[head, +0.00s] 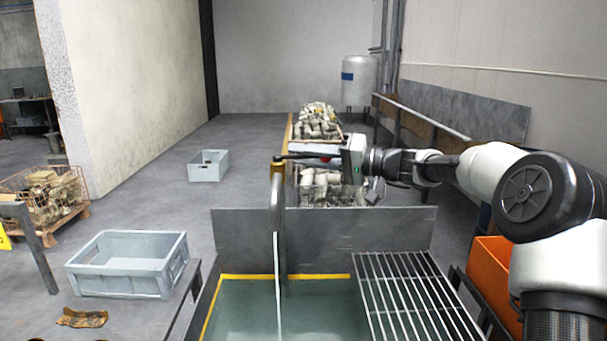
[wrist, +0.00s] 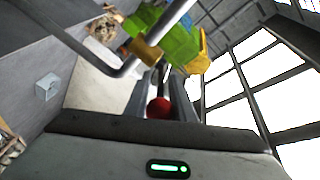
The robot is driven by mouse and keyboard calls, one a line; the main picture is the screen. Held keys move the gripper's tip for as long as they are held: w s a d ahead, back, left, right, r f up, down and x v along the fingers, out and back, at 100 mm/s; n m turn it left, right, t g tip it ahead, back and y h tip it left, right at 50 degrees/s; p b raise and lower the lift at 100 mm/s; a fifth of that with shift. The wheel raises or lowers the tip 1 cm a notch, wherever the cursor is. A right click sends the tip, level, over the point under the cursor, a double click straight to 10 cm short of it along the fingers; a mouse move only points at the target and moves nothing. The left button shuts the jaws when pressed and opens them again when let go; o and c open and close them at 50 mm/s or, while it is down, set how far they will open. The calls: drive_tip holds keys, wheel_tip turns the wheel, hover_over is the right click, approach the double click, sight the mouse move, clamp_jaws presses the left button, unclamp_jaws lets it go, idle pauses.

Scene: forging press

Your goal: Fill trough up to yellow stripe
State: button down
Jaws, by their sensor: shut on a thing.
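The trough (head: 230,318) stands in front of me, with greenish water (head: 315,312) in it. A yellow stripe (head: 290,276) runs along its back and left inner walls, visible above the water. A grey gooseneck tap (head: 277,200) rises at the trough, and a thin pale stream (head: 278,268) falls from it into the water. My gripper (head: 318,156) reaches in from the right at the tap's brass fitting. In the wrist view my gripper (wrist: 160,90) is shut on the tap lever, whose red knob (wrist: 159,108) shows between the fingers; the brass collar (wrist: 147,52) is just beyond.
A metal grating (head: 415,295) covers the trough's right side. A grey crate (head: 130,265) stands on the left, another (head: 208,165) on the floor behind. Bins of metal parts (head: 318,125) stand behind the tap. An orange bin (head: 492,275) is on the right.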

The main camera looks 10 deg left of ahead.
drive_tip(key=shift+s+m+t+b, duration=0.25)
drive_tip(key=shift+m+t+b, duration=0.2)
drive_tip(key=shift+t, duration=0.15)
drive_tip(key=c, duration=1.6)
unclamp_jaws()
drive_tip(key=v, duration=1.7)
drive_tip(key=shift+s+d+r, duration=0.1)
drive_tip(key=shift+d+r, duration=0.1)
drive_tip(key=shift+r, duration=0.1)
drive_tip(key=shift+o, duration=0.4)
